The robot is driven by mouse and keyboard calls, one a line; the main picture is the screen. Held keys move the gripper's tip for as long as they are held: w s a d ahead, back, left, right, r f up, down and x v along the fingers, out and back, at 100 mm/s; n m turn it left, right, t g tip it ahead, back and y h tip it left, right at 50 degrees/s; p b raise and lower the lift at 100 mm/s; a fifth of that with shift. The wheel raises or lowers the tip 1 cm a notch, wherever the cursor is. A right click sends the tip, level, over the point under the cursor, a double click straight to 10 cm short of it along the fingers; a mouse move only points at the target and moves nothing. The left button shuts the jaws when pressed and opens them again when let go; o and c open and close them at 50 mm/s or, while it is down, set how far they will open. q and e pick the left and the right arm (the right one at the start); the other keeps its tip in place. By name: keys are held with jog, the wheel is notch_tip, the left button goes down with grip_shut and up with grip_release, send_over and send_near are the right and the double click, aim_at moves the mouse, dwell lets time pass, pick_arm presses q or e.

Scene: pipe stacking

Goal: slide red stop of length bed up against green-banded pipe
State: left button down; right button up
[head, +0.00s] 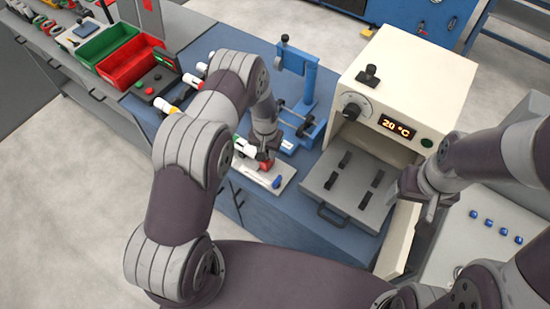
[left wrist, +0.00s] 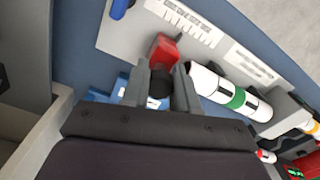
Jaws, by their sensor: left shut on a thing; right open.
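The length bed (head: 285,181) is a white plate with printed scale marks on the blue bench; it also shows in the left wrist view (left wrist: 228,50). The red stop (left wrist: 163,50) is on it, with a black knob (left wrist: 160,86). My left gripper (left wrist: 162,92) is shut on this knob; in the head view the gripper (head: 265,150) partly hides the stop. The green-banded pipe (left wrist: 236,98) is white with black marks and lies just right of the gripper in the wrist view. Whether stop and pipe touch cannot be told. My right gripper (head: 430,207) is open and empty before the oven.
A cream oven (head: 410,80) showing 20 °C stands right of the bed, its slotted grey tray (head: 345,190) out in front. A blue stand (head: 305,95) is behind the bed. Green (head: 105,42) and red (head: 133,60) bins stand back left. A blue piece (head: 277,182) is at the bed's edge.

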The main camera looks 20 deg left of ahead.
aim_at(254, 151)
pick_arm(q)
jog(key=a, duration=0.1)
jog(key=w+a+b, duration=0.1)
jog(key=a, duration=0.1)
jog(key=shift+w+a+f, duration=0.2)
jog(key=shift+a, duration=0.05)
jog(key=c, duration=1.7)
grip_release()
jog(key=shift+a+r, duration=0.2)
jog(key=shift+a, duration=0.05)
jog(key=shift+w+d+r, duration=0.15)
jog(key=shift+w+r, duration=0.05)
jog(key=shift+r, duration=0.05)
jog(key=shift+c, duration=0.6)
jog(key=o, duration=0.8)
jog(key=shift+a, duration=0.2)
jog(key=shift+c, duration=0.2)
jog(key=shift+o, duration=1)
jog(key=shift+a, duration=0.25)
jog(key=shift+a+f, duration=0.1)
jog(key=shift+a, duration=0.1)
jog(key=shift+d, duration=0.3)
jog(key=shift+s+f, duration=0.1)
pick_arm(e)
notch_tip(254, 151, down, 2)
jog(key=shift+a+f, duration=0.1)
jog(key=shift+f, duration=0.05)
pick_arm(q)
jog(key=shift+a, duration=0.1)
